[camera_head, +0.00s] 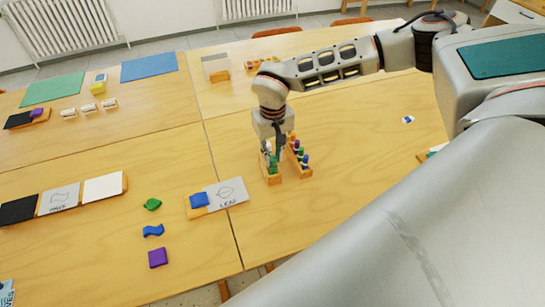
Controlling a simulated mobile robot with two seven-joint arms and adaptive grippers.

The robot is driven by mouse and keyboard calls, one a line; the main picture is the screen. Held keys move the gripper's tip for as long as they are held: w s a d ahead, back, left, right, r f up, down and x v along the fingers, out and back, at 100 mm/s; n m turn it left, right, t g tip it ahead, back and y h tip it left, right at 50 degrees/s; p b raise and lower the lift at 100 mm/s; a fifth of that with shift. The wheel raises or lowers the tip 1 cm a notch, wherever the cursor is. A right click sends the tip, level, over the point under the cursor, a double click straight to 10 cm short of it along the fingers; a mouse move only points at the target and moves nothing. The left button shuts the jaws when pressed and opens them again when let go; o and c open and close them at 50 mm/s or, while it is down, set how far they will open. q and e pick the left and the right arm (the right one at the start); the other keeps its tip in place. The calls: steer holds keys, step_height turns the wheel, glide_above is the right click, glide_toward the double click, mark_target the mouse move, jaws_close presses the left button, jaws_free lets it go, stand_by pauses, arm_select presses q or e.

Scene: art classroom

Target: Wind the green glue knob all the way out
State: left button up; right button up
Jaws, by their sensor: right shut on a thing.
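My right gripper (271,154) points down at the left one of two small wooden racks on the table. It is shut on a green glue knob (272,166) at the front of this rack (273,181). The fingers cover part of the knob and of the rack, so how far the knob is wound out cannot be told. The right rack (305,174) stands close beside the gripper and holds several upright sticks with green, blue and purple parts. My left gripper is not in view.
A card stand with a blue block (199,200) and a LEAF card (233,192) is left of the racks. Green (152,204), blue (153,230) and purple (158,258) pieces lie further left. The tabletop right of the racks is mostly clear.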

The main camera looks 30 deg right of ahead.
steer(key=m, duration=0.5)
steer(key=shift+m, duration=0.4)
steer(key=m, duration=0.5)
steer(key=shift+m, duration=0.4)
steer(key=o, duration=1.5)
steer(key=n, duration=1.1)
steer(key=shift+n, duration=0.3)
steer(key=shift+c, duration=0.2)
